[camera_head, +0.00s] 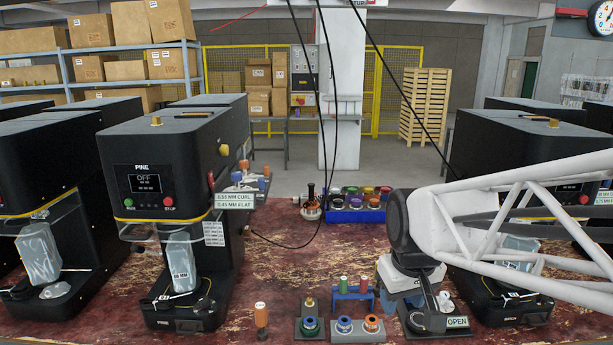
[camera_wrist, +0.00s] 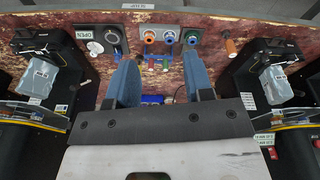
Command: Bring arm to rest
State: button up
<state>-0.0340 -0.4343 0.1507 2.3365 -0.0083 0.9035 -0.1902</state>
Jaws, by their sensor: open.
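My gripper (camera_wrist: 160,62) is open in the wrist view, its two blue fingers apart with nothing between them. It hangs over the red, worn bench top (camera_head: 300,265). My white arm (camera_head: 500,205) reaches in from the right in the head view, in front of the right-hand seamer. In the wrist view the OPEN label (camera_wrist: 83,34) lies left of the fingers.
The PINE seamer (camera_head: 175,150) stands left, another black seamer (camera_head: 500,150) right. Near the arm are a small rack (camera_head: 353,292), a holder with ringed pieces (camera_head: 357,330), an orange-handled tool (camera_head: 261,318) and a blue tray (camera_head: 370,216). Black cables hang mid-view. Bench centre-left is clear.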

jog(key=s+d+m, duration=0.1)
jog(key=s+m, duration=0.1)
jog(key=s, duration=1)
jog(key=shift+s+d+f+m, duration=0.15)
jog(key=shift+d+f+m, duration=0.2)
jog(key=shift+f+m, duration=0.1)
